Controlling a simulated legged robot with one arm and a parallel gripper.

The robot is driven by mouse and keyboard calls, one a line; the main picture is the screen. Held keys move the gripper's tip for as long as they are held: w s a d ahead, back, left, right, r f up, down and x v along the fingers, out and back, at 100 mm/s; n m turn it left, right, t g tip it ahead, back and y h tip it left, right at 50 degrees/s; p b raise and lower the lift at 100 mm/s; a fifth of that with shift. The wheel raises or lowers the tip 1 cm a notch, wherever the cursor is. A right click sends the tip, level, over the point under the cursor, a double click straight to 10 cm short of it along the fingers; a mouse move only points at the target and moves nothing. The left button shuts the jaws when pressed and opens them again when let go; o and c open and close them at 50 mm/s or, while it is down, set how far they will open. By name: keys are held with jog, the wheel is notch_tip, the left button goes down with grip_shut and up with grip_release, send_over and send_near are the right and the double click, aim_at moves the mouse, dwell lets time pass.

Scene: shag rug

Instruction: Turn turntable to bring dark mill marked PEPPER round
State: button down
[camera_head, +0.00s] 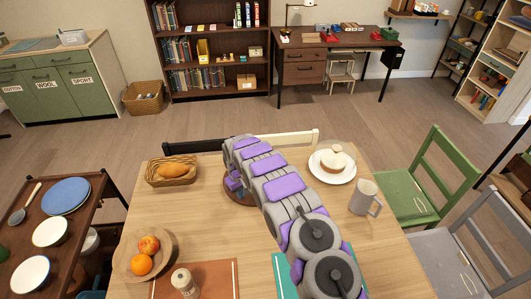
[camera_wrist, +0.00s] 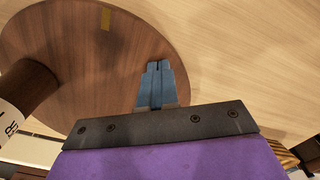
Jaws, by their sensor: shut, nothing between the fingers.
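The turntable (camera_wrist: 95,50) is a round dark wood disc with a small yellow mark (camera_wrist: 106,18) near its rim. In the head view my arm covers most of the turntable (camera_head: 237,202). A dark mill (camera_wrist: 28,88) stands at the left in the wrist view, with a white label (camera_wrist: 10,118) cut off by the frame; I cannot read the whole word. My gripper (camera_wrist: 158,66) is shut and empty, its blue fingertips over the disc near its right rim. I cannot tell if they touch it. In the head view the fingertips are hidden by my arm.
On the table (camera_head: 205,222) are a bread basket (camera_head: 159,182), a fruit bowl (camera_head: 124,263), a white shaker (camera_head: 184,282), a cake plate (camera_head: 333,179) and a grey mug (camera_head: 363,198). Chairs (camera_head: 425,208) stand at the right; a dark cart (camera_head: 88,220) at the left.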

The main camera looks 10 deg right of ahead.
jog(key=shift+s+f, duration=0.1)
jog(key=shift+f, duration=0.05)
jog(key=shift+w+r+p, duration=0.2)
jog(key=shift+r+p, duration=0.15)
jog(key=shift+r, duration=0.5)
jog(key=shift+r+p, duration=0.85)
jog(key=shift+r, duration=1.85)
jog(key=shift+r, duration=0.1)
jog(key=s+d+r+m, duration=0.1)
jog(key=s+d+r, duration=0.3)
jog(key=s+r, duration=0.3)
jog(key=s+d+r+m+h, duration=0.1)
jog(key=s+d+r+m, duration=0.1)
jog(key=s+d+r, duration=0.5)
jog(key=s+d+r+m, duration=0.15)
jog(key=s+r, duration=0.25)
jog(key=r, duration=0.6)
jog(key=s+d+r+g, duration=0.1)
jog(key=s+r, duration=0.2)
jog(key=s, duration=1.3)
jog(key=s+d+r+m+y, duration=0.1)
jog(key=s+r, duration=0.2)
jog(key=s, duration=1.4)
jog(key=shift+s+g, duration=0.3)
jog(key=shift+g, duration=0.1)
jog(key=shift+w+d+m, duration=0.1)
jog(key=shift+m, duration=0.15)
